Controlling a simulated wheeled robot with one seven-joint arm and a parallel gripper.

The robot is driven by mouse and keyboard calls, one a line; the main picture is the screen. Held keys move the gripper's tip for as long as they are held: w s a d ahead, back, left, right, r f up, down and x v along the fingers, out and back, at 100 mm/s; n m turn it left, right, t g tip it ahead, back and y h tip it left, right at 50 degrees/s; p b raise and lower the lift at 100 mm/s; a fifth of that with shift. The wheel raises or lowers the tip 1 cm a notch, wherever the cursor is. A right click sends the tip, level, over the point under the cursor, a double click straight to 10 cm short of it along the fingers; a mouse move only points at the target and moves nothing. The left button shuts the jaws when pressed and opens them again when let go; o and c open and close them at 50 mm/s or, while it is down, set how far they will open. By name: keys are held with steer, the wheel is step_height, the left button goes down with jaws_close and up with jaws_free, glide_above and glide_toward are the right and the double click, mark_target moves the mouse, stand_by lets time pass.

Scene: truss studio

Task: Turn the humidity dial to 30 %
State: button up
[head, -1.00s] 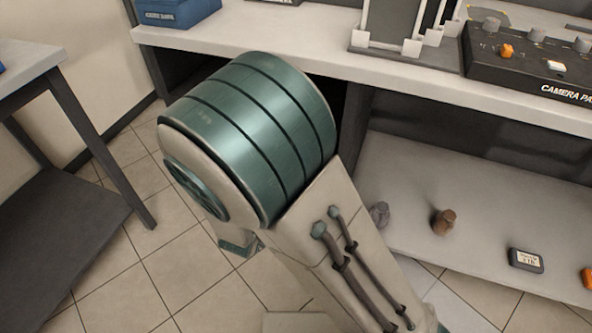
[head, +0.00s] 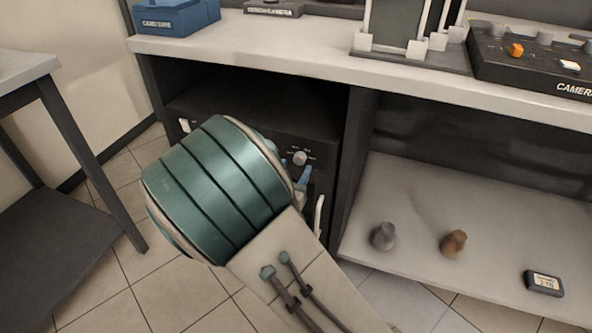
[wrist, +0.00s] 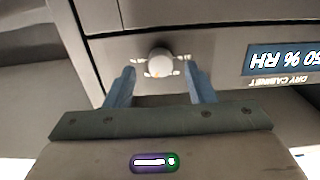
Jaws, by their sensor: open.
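The humidity dial (wrist: 160,62) is a small round pale knob with printed marks around it, on a dark cabinet front. In the wrist view it lies between and just beyond my open blue fingers, and I see no contact. The dial (head: 300,158) also shows in the head view, under the bench. A display (wrist: 284,60) to its right, upside down, appears to read 50 % RH above the label DRY CABINET. My gripper (wrist: 160,80) is open and empty; in the head view my arm hides most of it, with a blue finger showing near the dial.
The dry cabinet (head: 250,118) sits in the left bay under the bench (head: 250,40). The right-hand shelf (head: 400,205) holds a grey piece (head: 383,237), a brown piece (head: 454,243) and a small meter (head: 543,283). A camera panel (head: 535,62) stands on the bench. A side table (head: 25,68) is at left.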

steer(key=shift+x, duration=1.1)
steer(key=c, duration=1)
